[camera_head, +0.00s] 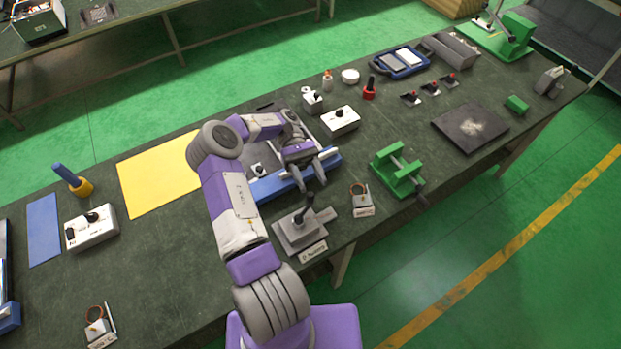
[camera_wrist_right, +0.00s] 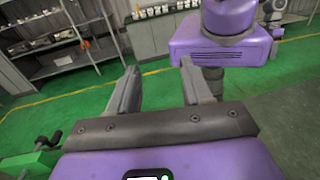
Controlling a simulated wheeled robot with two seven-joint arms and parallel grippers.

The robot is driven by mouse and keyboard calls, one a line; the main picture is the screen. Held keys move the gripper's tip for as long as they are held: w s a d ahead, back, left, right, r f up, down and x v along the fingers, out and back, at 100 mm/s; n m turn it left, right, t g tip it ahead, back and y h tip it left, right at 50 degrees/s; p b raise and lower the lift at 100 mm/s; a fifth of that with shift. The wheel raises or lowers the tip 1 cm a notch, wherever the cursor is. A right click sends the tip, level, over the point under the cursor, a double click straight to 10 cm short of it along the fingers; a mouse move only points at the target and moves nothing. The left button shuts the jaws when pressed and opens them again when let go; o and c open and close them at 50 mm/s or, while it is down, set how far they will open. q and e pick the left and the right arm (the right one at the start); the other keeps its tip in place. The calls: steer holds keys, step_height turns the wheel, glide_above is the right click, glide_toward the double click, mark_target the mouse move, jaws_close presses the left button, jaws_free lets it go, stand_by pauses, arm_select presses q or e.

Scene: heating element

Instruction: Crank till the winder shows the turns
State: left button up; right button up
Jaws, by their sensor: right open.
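My right gripper (camera_head: 312,170) hangs over a blue-edged device (camera_head: 268,187) in the middle of the bench. My arm hides much of this device, and I cannot make out a turn counter on it. In the right wrist view my right gripper (camera_wrist_right: 159,72) is open, with nothing between its fingers. A green device with a black handle (camera_head: 397,172) stands right of the gripper, apart from it. A green part with a black crank handle also shows at the lower left of the right wrist view (camera_wrist_right: 44,146). I cannot tell which device is the winder. My left gripper is out of view.
A grey block with a black lever (camera_head: 299,232) stands near the front edge. A small stand with a copper ring (camera_head: 361,203) is beside it. A white switch box (camera_head: 340,120) stands behind the gripper.

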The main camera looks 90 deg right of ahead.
steer(key=shift+c, duration=1.3)
steer(key=shift+a+f+n, duration=0.1)
steer(key=shift+n, duration=0.5)
steer(key=shift+c, duration=1.1)
steer(key=shift+w+a+f+n+g+h, duration=0.15)
steer(key=shift+n+g+h, duration=0.25)
steer(key=shift+n, duration=0.7)
steer(key=shift+c, duration=1.2)
steer(key=n+g+h, duration=0.1)
steer(key=n, duration=0.1)
steer(key=w+n+g+h, duration=0.1)
steer(key=n, duration=0.2)
steer(key=f+n+g, duration=0.1)
steer(key=n, duration=0.1)
steer(key=shift+w+a+f+n+h, duration=0.15)
steer(key=shift+w+n+h, duration=0.1)
steer(key=shift+n+h, duration=0.15)
jaws_close()
steer(key=w+d+n+h, duration=0.2)
steer(key=w+n+h, duration=1.15)
steer(key=n, duration=0.65)
steer(key=s+r+x, duration=0.1)
steer(key=x, duration=1.1)
steer(key=shift+s+a+y, duration=0.3)
steer(key=shift+s+y, duration=0.05)
steer(key=shift+s, duration=0.25)
